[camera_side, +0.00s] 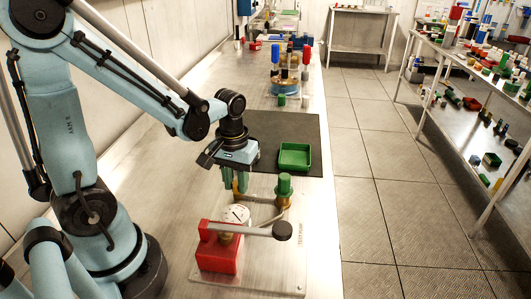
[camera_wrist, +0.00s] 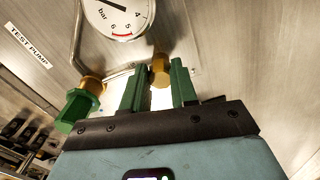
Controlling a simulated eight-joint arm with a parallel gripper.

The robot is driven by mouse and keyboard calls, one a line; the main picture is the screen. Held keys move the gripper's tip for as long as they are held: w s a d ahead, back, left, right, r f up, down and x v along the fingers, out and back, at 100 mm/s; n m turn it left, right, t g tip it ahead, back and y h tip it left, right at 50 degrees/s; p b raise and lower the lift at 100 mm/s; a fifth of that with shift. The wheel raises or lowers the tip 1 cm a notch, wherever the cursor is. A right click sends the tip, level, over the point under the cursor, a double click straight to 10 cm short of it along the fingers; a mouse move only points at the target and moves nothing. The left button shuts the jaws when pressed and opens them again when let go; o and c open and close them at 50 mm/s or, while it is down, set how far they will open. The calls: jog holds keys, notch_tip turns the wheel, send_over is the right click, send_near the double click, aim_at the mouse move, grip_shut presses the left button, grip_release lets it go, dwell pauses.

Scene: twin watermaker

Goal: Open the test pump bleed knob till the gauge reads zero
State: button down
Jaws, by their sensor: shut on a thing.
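The test pump stands on a metal plate on the bench, with a red body (camera_side: 218,250). Its round white gauge (camera_side: 234,214) also shows, cut off at the top, in the wrist view (camera_wrist: 118,15); I cannot read its needle. My gripper (camera_side: 235,188) points down behind the gauge. In the wrist view its green fingers (camera_wrist: 160,80) are shut on a small brass knob (camera_wrist: 160,68), apparently the bleed knob, partly hidden between them. A green fitting with a brass base (camera_side: 284,187) stands upright to the right; it shows at left in the wrist view (camera_wrist: 78,108).
The pump's grey lever with black ball end (camera_side: 282,230) crosses in front of the gauge. A bent pipe (camera_side: 265,218) runs beside the gauge. A green tray (camera_side: 294,156) sits on a dark mat (camera_side: 262,126) behind. Bottles and tools stand farther back.

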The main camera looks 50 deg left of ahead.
aim_at(237, 184)
jog(key=shift+w+n, duration=0.1)
jog(key=shift+n, duration=0.7)
jog(key=c, duration=0.9)
grip_release()
jog(key=shift+r, duration=6.05)
